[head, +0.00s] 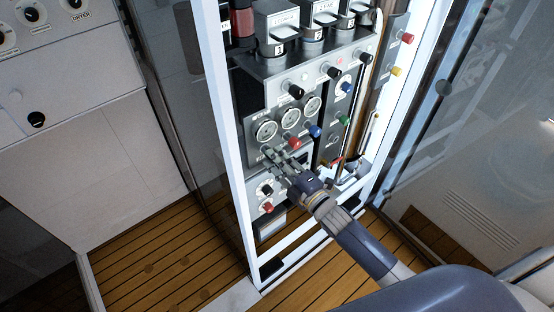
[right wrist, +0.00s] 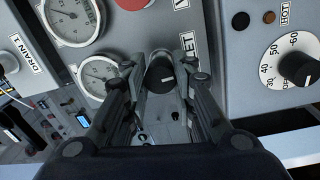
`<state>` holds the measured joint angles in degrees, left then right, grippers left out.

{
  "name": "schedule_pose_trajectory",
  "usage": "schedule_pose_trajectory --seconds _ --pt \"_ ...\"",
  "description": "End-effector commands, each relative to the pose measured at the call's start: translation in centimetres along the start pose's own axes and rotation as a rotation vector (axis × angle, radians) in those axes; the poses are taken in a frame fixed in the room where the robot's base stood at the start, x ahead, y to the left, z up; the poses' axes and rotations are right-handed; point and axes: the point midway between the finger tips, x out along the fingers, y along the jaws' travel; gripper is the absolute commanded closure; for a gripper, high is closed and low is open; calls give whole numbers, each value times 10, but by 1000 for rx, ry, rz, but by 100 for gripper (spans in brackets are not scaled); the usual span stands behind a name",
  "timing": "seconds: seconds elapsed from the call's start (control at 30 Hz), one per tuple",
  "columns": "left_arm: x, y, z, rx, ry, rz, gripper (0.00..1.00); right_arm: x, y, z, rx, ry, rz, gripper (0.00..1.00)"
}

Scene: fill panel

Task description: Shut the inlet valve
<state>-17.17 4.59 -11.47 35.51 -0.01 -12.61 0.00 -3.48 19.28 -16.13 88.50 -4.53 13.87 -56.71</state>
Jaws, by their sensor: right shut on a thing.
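My right gripper (head: 278,160) reaches from the lower right to the lower part of the panel (head: 257,128) in the head view. In the right wrist view its fingers (right wrist: 161,88) are shut around a black knob (right wrist: 160,73) with a white pointer line. A partly hidden label (right wrist: 188,44) beside the knob shows letters ending in "LET". In the head view the gripper hides this knob. My left gripper is not in view.
Round gauges (head: 266,131) sit above the gripper, with a red knob (head: 294,142) and a blue knob (head: 315,131) close by. A numbered dial with a black knob (right wrist: 298,69) is to the right in the wrist view. A white frame post (head: 226,150) stands left of the panel.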

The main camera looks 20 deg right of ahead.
Motion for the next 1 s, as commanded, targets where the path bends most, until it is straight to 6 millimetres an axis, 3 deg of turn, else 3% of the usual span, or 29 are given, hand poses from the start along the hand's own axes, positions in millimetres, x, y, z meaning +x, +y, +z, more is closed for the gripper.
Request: schedule_pose_trajectory --seconds 1.0 --pt "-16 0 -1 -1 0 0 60 0 0 -1 967 -47 12 99"
